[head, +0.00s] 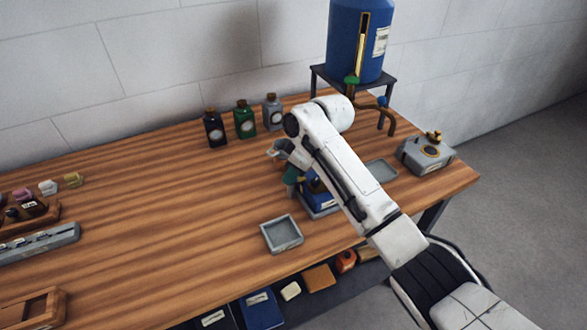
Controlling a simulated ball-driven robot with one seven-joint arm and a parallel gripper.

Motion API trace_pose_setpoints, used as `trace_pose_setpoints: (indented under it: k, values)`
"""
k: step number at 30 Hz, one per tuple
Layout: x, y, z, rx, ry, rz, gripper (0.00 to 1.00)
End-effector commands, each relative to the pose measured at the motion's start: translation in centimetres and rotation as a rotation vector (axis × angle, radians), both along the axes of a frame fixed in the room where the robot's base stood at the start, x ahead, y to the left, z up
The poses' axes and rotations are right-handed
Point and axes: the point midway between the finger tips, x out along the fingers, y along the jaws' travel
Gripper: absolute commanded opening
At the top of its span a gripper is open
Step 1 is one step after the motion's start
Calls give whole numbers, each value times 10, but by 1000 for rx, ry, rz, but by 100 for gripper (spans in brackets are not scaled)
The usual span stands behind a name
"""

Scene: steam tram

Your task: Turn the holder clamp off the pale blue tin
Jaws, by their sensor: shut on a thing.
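A blue holder (314,187) stands on the bench, partly hidden behind my white arm. A small dark green part (291,174) rises at its left side and looks like the clamp's handle. My gripper (288,164) is at this green part, seen small and partly covered by my arm, and is shut on it. I cannot make out the pale blue tin for certain; the holder's middle and right side are hidden by my arm.
An empty grey tray (282,234) sits just in front of the holder. A flat grey tray (381,171) and a grey box (426,154) lie to the right. Several bottles (244,119) stand behind. A blue tank (357,42) stands at the back. The bench's left middle is clear.

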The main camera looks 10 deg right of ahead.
Motion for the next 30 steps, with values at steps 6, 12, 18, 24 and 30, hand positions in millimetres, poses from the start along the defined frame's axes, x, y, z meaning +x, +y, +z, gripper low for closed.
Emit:
trace_pose_setpoints:
  k: [6,12,18,24,30]
  values:
    - [-2,2,3,1,3,-166,0]
    - [-3,3,3,-1,2,-356,0]
    - [-3,4,3,0,2,-546,0]
    - [-3,5,1,-1,1,-736,0]
    - [-3,7,0,-2,0,-926,0]
